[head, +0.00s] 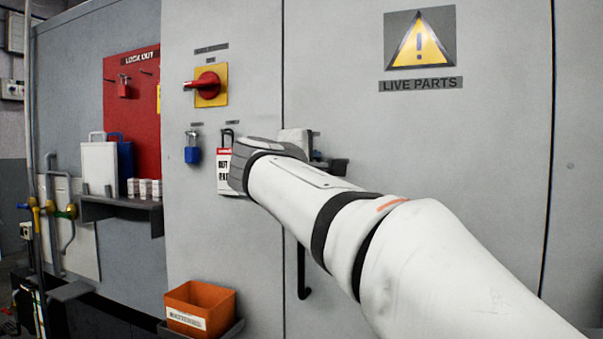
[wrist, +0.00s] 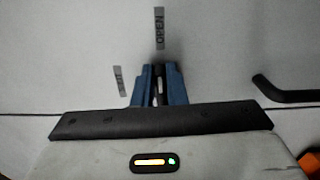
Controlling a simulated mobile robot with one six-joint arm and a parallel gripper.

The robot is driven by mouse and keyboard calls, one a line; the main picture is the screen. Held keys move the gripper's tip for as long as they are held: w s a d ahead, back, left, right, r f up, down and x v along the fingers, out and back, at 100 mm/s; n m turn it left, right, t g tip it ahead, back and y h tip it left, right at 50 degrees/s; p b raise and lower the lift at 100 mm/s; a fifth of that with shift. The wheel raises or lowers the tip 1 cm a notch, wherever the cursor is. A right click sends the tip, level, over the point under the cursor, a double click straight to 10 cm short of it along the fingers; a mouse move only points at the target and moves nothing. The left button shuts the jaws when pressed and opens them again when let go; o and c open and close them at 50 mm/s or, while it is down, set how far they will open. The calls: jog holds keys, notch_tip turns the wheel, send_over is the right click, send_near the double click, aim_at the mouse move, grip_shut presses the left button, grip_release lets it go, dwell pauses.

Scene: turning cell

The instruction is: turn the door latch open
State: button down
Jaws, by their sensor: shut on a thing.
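In the wrist view, my gripper (wrist: 158,80) has its two blue fingers close together on the door latch (wrist: 158,90). Only a narrow dark strip of the latch with a pale spot shows between the fingers; the rest is hidden by them and the black palm. The OPEN label (wrist: 159,28) is straight above the fingers in that picture, and a second small label (wrist: 119,79) is to their left, too blurred to read surely. In the head view, my arm crosses from lower right and hides the fingertips and latch.
A black door handle (head: 302,275) hangs below my wrist. To the left are a red and yellow switch (head: 208,86), a blue padlock (head: 192,150) and a hanging tag (head: 225,175). An orange bin (head: 200,308) sits low. The grey door with the warning sign (head: 420,40) is otherwise clear.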

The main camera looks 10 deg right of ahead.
jog(key=shift+f+m, duration=0.1)
jog(key=shift+m, duration=0.3)
jog(key=c, duration=1.5)
grip_release()
jog(key=shift+o, duration=0.2)
jog(key=v, duration=0.7)
jog(key=shift+s+a, duration=0.25)
jog(key=shift+s, duration=0.05)
